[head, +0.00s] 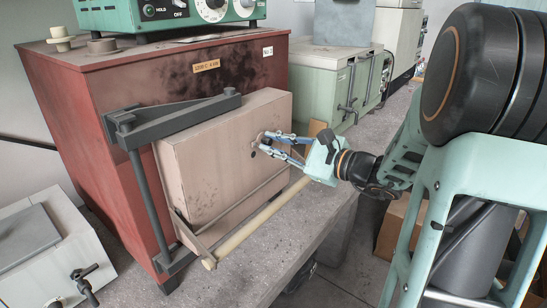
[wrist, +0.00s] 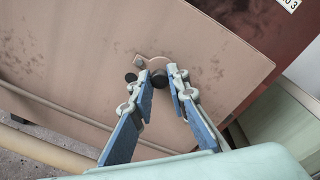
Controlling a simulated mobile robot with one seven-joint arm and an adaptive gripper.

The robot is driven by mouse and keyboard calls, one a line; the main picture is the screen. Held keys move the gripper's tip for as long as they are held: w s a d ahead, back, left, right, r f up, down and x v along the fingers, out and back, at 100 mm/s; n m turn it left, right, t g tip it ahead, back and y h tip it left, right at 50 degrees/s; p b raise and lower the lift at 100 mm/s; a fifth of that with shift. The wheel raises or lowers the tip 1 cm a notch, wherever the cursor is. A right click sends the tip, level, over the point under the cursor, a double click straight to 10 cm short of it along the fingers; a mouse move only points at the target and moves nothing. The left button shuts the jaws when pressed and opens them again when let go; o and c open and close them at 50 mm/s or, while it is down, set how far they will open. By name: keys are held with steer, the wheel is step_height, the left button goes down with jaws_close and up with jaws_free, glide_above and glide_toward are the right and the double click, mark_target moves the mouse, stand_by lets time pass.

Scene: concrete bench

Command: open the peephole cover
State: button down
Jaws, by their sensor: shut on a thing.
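The furnace door (head: 225,150) is a thick beige slab on the front of the red furnace, and it is shut. The peephole cover (wrist: 152,58) is a small beige plate on the door face, with a pivot bolt (wrist: 139,61) at its upper left. My gripper (head: 266,142) reaches it from the right; in the wrist view my gripper (wrist: 165,76) is shut on the cover's dark knob (wrist: 158,78). A dark round spot, seemingly the peephole (wrist: 131,77), shows left of the fingertips. The fingers hide part of the cover.
The red furnace (head: 70,75) stands on the concrete bench (head: 285,235). A grey hinge bracket (head: 165,115) and a pale handle bar (head: 262,222) stand out from the door. A green cabinet (head: 325,85) is behind; a grey box (head: 45,250) is at left.

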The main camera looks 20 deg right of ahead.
steer(key=shift+r+n+b, duration=0.15)
steer(key=shift+n+b, duration=0.45)
steer(key=c, duration=1.8)
jaws_free()
steer(key=shift+c, duration=0.2)
steer(key=v, duration=1.2)
